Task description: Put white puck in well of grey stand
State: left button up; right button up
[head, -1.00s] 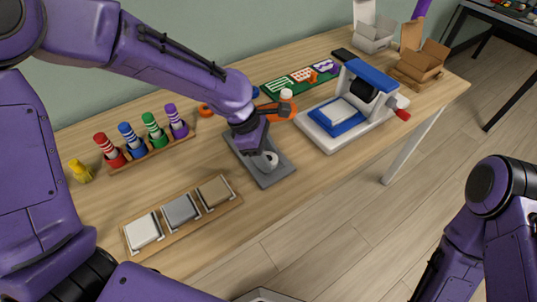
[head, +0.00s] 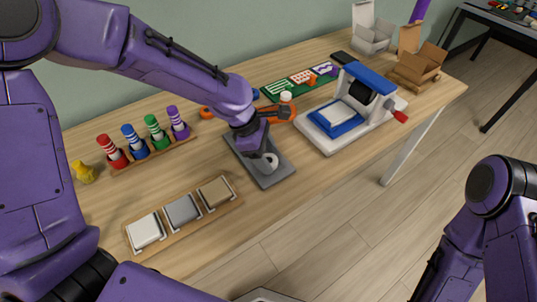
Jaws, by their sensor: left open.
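The grey stand (head: 272,179) is a flat dark grey plate near the middle of the table. A white round piece (head: 271,161), seemingly the white puck, shows on it at my left gripper's fingertips. The gripper partly hides it, so I cannot tell whether it sits fully in the well. My left gripper (head: 263,155) points down over the stand, open, close around or beside the white piece. My right gripper is out of view; only part of my right arm shows at the lower right.
A wooden tray with three square tiles (head: 181,211) lies in front. A rack of coloured pegs (head: 155,152) stands left, with a yellow figure (head: 83,173). Right of the stand is a blue-and-white press (head: 350,112).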

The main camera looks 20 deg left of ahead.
pick_arm(q)
jog(key=shift+s+f, duration=0.55)
jog(key=shift+f, duration=0.15)
jog(key=shift+w+r+b, duration=0.2)
jog(key=shift+r+b, duration=0.1)
jog(key=shift+b, duration=0.3)
jog(key=w+p+v, duration=0.1)
jog(key=p+v, duration=0.2)
jog(key=v, duration=0.9)
jog(key=shift+s+r+p, duration=0.2)
jog(key=shift+r+p, duration=0.1)
jog(key=shift+r, duration=0.2)
jog(key=shift+d, duration=0.1)
